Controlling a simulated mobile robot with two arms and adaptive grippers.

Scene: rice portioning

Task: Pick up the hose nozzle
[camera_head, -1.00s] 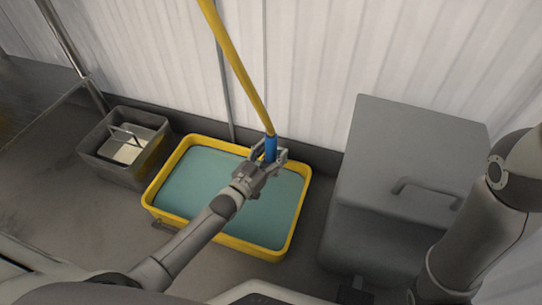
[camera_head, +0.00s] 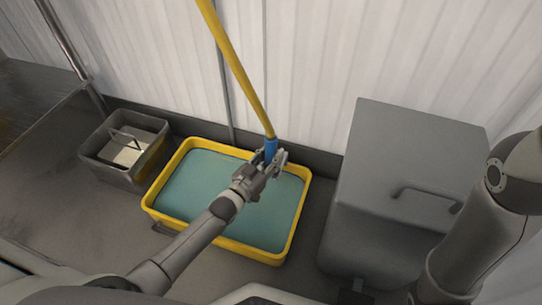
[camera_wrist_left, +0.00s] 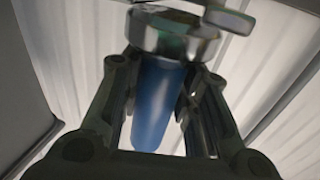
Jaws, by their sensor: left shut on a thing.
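The hose nozzle (camera_head: 271,146) is blue and hangs at the lower end of a yellow hose (camera_head: 238,70). It is above the back right part of a yellow-rimmed tub. My left gripper (camera_head: 268,158) is shut on the nozzle. In the left wrist view the blue nozzle (camera_wrist_left: 155,105) stands between the two fingers of my left gripper (camera_wrist_left: 165,85), with a metal collar (camera_wrist_left: 172,35) above it. The nozzle's lower part is partly hidden by the gripper in the head view. My right gripper is not in view.
The yellow tub (camera_head: 222,242) holds greenish water. A grey bin (camera_head: 108,165) with a handled insert stands to its left. A large grey lidded box (camera_head: 410,150) with a handle stands to its right. A pale corrugated wall (camera_head: 320,60) rises behind.

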